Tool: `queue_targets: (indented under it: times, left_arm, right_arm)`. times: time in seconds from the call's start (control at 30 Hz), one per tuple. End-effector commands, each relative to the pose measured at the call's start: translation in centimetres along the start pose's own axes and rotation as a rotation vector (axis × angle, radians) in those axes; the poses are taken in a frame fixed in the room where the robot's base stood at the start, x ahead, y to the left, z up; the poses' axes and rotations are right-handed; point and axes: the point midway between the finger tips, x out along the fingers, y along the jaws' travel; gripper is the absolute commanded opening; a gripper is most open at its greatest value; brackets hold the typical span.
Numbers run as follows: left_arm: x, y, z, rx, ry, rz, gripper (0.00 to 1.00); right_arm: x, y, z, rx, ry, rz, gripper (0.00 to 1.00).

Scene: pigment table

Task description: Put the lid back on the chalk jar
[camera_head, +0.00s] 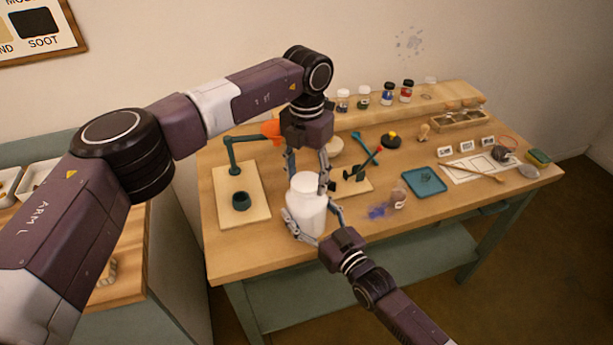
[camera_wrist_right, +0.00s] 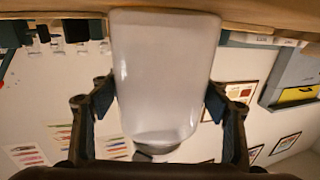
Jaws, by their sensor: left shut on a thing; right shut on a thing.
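The white chalk jar (camera_head: 305,214) stands upright near the front of the wooden table. My right gripper (camera_head: 317,227) comes from the front right and is shut around the jar's body. The jar (camera_wrist_right: 165,75) also fills the middle of the right wrist view, upside down, between the two fingers. My left gripper (camera_head: 307,182) points down from above, its fingers on both sides of the jar's top. It is shut on a white piece there, which looks like the lid (camera_head: 305,181). I cannot tell whether the lid is seated or just above the rim.
A teal stand with an orange shade (camera_head: 234,160) and a dark green cup (camera_head: 241,201) are left of the jar. Small bottles line the back shelf (camera_head: 450,94).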

Motion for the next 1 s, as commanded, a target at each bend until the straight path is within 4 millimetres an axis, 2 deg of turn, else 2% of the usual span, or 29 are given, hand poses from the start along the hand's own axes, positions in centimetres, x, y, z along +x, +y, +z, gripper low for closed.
queue_targets:
  times: [0.7, 0.8, 0.93, 0.97, 1.0]
  left_arm:
    - [0.04, 0.1, 0.04, 1.291, 0.0, 0.004, 0.22]
    - [0.04, 0.11, 0.04, 1.426, 0.0, 0.004, 0.22]
    - [0.04, 0.11, 0.04, 1.413, 0.0, 0.004, 0.22]
    - [0.04, 0.11, 0.04, 1.412, 0.0, 0.004, 0.52]
    - [0.04, 0.11, 0.04, 1.412, 0.0, 0.004, 0.57]
  right_arm:
    - [-0.06, -0.04, 0.17, 0.001, -0.003, 0.0, 0.02]
    - [-0.06, -0.04, 0.17, 0.001, -0.003, 0.0, 0.02]
    - [-0.06, -0.04, 0.16, 0.001, -0.003, 0.0, 0.02]
    - [-0.06, -0.05, 0.17, 0.001, -0.003, 0.0, 0.02]
    - [-0.06, -0.05, 0.17, 0.001, -0.003, -0.001, 0.02]
